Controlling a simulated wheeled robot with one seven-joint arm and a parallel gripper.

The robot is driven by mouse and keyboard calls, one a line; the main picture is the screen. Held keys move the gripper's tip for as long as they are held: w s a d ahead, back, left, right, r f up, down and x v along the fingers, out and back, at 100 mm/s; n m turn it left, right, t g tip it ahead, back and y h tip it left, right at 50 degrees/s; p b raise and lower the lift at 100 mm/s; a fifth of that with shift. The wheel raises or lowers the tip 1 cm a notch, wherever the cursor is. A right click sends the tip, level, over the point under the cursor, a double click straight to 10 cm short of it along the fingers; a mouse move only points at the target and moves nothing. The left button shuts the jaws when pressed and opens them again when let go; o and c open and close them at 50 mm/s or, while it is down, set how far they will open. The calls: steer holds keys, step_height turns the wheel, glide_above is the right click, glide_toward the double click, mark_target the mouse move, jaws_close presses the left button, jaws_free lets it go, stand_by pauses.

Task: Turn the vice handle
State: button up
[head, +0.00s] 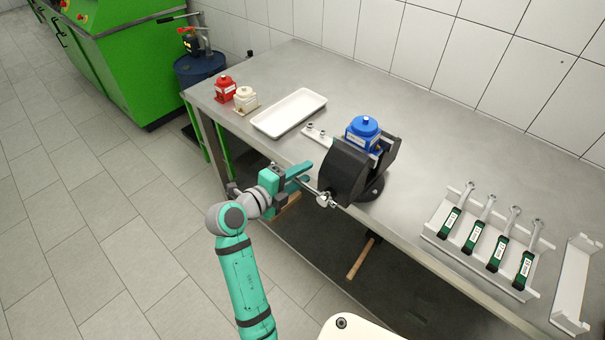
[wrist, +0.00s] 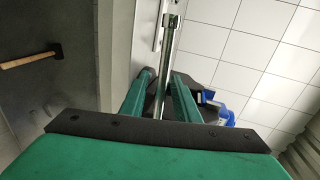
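The dark grey vice (head: 345,172) stands at the table's front edge with a blue pump (head: 363,130) in its jaws. Its handle is a thin silver bar (head: 312,190) through a metal screw end, slanting out toward my gripper (head: 298,178). My gripper's green fingers are spread apart around the outer end of the bar. In the wrist view, the handle bar (wrist: 171,40) runs between the two fingers (wrist: 164,82), with a gap showing beside it. Part of the blue pump shows at the right there (wrist: 222,113). Whether a finger touches the bar is hard to tell.
On the table (head: 408,215) are a white tray (head: 289,113), a red pump (head: 225,90), a cream pump (head: 245,99) and a rack of green-handled wrenches (head: 467,245). A wooden-handled hammer (head: 360,262) shows below the table edge. The floor at left is clear.

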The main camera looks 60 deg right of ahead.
steer(key=shift+s, duration=0.1)
steer(key=v, duration=1)
steer(key=shift+a, duration=0.35)
